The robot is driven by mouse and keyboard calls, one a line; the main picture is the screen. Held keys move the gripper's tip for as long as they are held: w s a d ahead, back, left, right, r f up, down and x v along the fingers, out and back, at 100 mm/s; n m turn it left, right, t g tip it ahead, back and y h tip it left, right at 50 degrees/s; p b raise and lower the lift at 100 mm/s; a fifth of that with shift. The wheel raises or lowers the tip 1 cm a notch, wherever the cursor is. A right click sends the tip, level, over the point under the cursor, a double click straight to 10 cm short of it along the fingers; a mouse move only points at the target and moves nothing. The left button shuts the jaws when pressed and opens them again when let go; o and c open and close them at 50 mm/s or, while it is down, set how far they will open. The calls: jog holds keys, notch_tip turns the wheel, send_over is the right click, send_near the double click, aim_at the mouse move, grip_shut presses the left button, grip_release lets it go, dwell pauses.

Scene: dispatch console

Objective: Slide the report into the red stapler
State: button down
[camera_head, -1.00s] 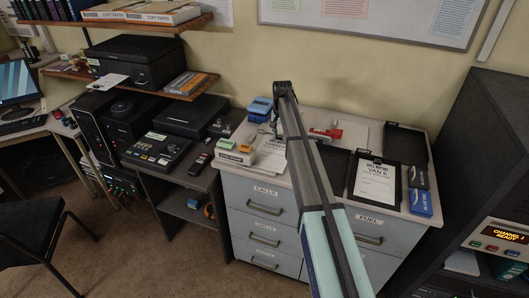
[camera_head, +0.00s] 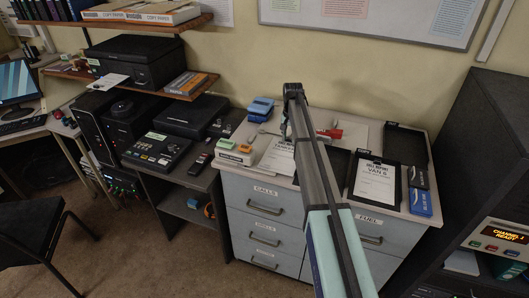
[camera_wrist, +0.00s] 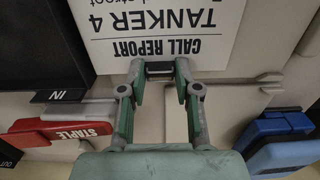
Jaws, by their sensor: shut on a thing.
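The white call report for Tanker 4 (camera_wrist: 165,38) fills the upper middle of the wrist view, upside down. My gripper (camera_wrist: 160,70) is shut on its heading edge. In the head view the report (camera_head: 278,157) shows just left of my arm, which hides part of it and most of my gripper. The red stapler (camera_wrist: 65,132), marked STAPLE, lies lower left in the wrist view, apart from the report. In the head view the stapler (camera_head: 331,133) shows to the right of my arm, partly covered.
A blue desk device (camera_wrist: 280,145) stands lower right in the wrist view. Black trays (camera_head: 401,143) stand right on the cabinet; one holds a Van 6 report (camera_head: 373,182).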

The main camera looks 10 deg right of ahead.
dwell(0.3)
jog(key=shift+r+p, duration=1.65)
jog(key=shift+r, duration=2.15)
